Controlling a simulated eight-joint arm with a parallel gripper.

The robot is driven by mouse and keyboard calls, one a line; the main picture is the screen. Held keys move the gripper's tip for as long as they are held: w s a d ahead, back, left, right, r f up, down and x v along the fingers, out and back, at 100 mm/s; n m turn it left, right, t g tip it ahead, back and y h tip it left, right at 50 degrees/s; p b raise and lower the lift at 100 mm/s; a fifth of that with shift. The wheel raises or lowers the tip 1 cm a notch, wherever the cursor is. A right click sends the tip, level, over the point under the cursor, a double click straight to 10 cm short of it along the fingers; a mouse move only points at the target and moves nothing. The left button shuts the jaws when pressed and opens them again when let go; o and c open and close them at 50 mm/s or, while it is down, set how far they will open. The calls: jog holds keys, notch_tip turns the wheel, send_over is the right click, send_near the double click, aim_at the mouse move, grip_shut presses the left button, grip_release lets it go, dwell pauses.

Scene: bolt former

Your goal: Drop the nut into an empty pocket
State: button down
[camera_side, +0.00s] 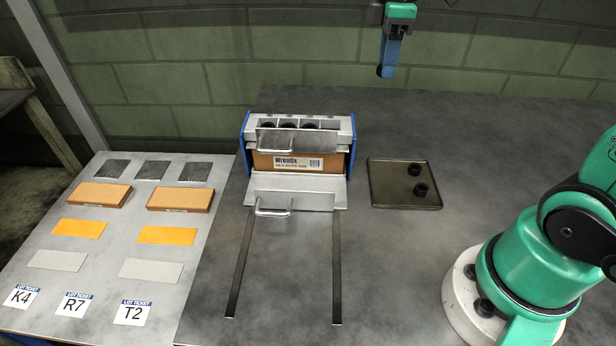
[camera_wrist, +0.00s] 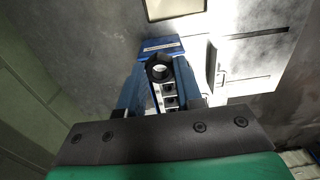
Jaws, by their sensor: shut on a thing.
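My gripper (camera_side: 386,70) hangs high at the top of the side view, up and to the right of the blue-sided machine. Its blue fingers are shut on a dark nut (camera_wrist: 159,67), seen between their tips in the wrist view. In the side view the nut is mostly hidden by the fingers. The row of pockets (camera_side: 300,120) lies along the machine's top. Dark round shapes show in several pockets at the left and middle; the rightmost pocket (camera_side: 331,125) looks empty, though small in view. Part of the row shows beyond the nut in the wrist view (camera_wrist: 169,102).
A shallow tray (camera_side: 383,200) with two dark nuts (camera_side: 414,170) (camera_side: 421,189) lies right of the machine. Handled metal plates (camera_side: 300,190) and two dark rails (camera_side: 337,265) are at its front. Cards and boxes (camera_side: 180,197) lie on the left table. The grey bench between is clear.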

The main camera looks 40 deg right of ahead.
jog(key=shift+w+a+f, duration=0.85)
jog(key=shift+w+f, duration=0.1)
jog(key=shift+f, duration=0.35)
jog(key=shift+w+a+f, duration=0.9)
jog(key=shift+w+f, duration=0.1)
jog(key=shift+f, duration=0.3)
jog(key=shift+w+a+f, duration=0.85)
jog(key=shift+w+f, duration=0.1)
jog(key=shift+f, duration=0.35)
jog(key=shift+f, duration=0.85)
jog(key=c, duration=0.5)
grip_release()
jog(key=shift+r, duration=2.85)
